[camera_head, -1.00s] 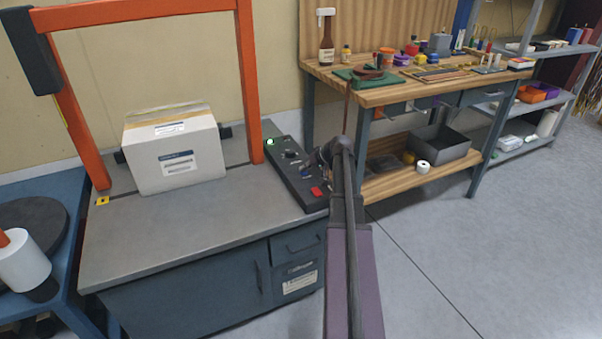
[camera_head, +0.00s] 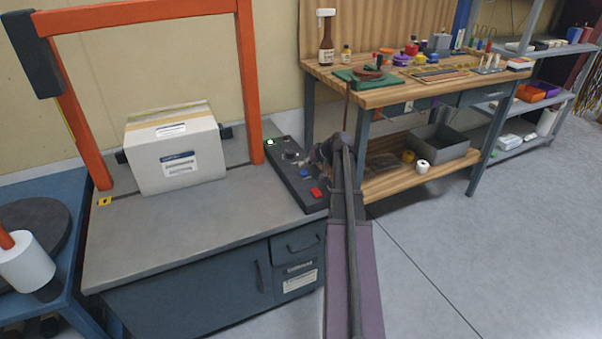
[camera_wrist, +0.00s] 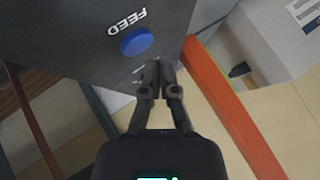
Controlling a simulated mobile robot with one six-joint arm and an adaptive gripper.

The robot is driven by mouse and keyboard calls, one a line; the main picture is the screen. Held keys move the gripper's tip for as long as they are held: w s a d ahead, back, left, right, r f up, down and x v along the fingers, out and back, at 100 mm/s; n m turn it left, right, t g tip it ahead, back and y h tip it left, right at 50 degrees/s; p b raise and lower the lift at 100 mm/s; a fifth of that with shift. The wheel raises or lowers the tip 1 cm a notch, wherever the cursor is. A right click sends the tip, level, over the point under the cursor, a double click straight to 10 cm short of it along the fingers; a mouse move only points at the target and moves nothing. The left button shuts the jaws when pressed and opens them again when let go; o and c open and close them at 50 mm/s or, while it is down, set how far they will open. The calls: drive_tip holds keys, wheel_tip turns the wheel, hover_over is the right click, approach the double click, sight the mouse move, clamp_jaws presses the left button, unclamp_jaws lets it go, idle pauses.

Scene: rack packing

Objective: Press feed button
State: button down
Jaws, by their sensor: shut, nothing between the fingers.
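The blue feed button (camera_wrist: 136,41) is round and sits beside the white word FEED on the dark control panel (camera_wrist: 85,30). In the head view the button (camera_head: 304,173) shows on the control panel (camera_head: 307,200), between a red button and small knobs. My gripper (camera_wrist: 159,66) is shut and empty. In the wrist view its fingertips are over the panel, below and right of the button in the picture, and do not cover it. In the head view my gripper (camera_head: 305,160) is close to the button; the exact gap above the panel cannot be told.
The red button (camera_head: 315,192) and a pale lamp (camera_head: 270,142) are on the same panel. A white carton (camera_head: 175,155) stands under the orange frame (camera_head: 250,85) on the grey bench (camera_head: 160,230). A wooden workbench (camera_head: 400,93) stands behind to the right.

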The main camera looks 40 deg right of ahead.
sight(305, 173)
drive_tip(key=shift+r+p, duration=2.2)
drive_tip(key=shift+r, duration=0.15)
drive_tip(key=s+a+f+g, duration=0.1)
drive_tip(key=a, duration=0.7)
drive_tip(key=s+a+f+n+g, duration=0.1)
drive_tip(key=a+g, duration=0.1)
drive_tip(key=a, duration=0.7)
drive_tip(key=s+a+f+n+g, duration=0.1)
drive_tip(key=a+f, duration=0.1)
drive_tip(key=a, duration=0.6)
drive_tip(key=shift+s+a+g, duration=0.1)
drive_tip(key=shift+a+g, duration=0.1)
drive_tip(key=shift+g, duration=0.2)
drive_tip(key=s+a+f+n+g+h, duration=0.1)
drive_tip(key=s+a+g+h, duration=0.1)
drive_tip(key=s+a, duration=0.65)
drive_tip(key=s+a+f+n+g+h, duration=0.15)
drive_tip(key=s+a, duration=0.35)
drive_tip(key=a, duration=0.6)
wheel_tip(305, 173, up, 22)
drive_tip(key=p, duration=2.1)
drive_tip(key=shift+w+d+r, duration=0.15)
drive_tip(key=shift+d, duration=0.05)
